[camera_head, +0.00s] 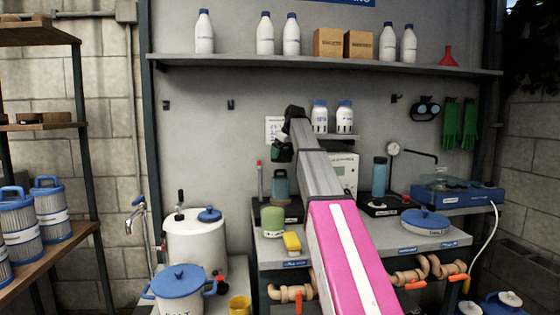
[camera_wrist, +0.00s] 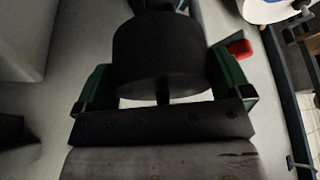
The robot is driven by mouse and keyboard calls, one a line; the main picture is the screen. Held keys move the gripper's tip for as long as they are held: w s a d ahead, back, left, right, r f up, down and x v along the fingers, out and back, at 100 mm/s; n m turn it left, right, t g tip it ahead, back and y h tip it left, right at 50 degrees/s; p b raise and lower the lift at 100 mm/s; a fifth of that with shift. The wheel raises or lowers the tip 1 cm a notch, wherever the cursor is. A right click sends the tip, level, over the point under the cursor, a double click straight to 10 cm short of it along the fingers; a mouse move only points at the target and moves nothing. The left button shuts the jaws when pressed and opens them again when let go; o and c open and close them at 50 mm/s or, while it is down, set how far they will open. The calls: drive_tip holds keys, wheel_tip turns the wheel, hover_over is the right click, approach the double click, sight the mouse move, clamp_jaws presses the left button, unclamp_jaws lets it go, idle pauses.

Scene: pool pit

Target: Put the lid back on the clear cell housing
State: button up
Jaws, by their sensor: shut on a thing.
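My gripper (camera_wrist: 165,92) has green fingers on both sides of a dark round piece (camera_wrist: 158,55) and is shut on it. The piece is wide and black in the wrist view, with a narrower part beyond it; I cannot tell for sure that it is the lid. In the head view my gripper (camera_head: 282,151) is small and dark, in front of the back panel at the left of the bench. A clear box (camera_head: 440,180) sits on a blue unit at the right. I cannot tell which is the cell housing.
A blue bottle (camera_head: 379,177) and a blue-lidded pot (camera_head: 425,222) stand to the right. A shelf (camera_head: 330,65) with bottles runs above. A red piece (camera_wrist: 238,48) shows in the wrist view.

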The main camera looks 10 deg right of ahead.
sight(281, 170)
drive_tip(key=shift+w+a, duration=0.15)
drive_tip(key=shift+w, duration=0.1)
drive_tip(key=shift+f, duration=3.1)
drive_tip(key=shift+f, duration=0.15)
drive_tip(key=o, duration=0.5)
drive_tip(key=shift+r, duration=3.5)
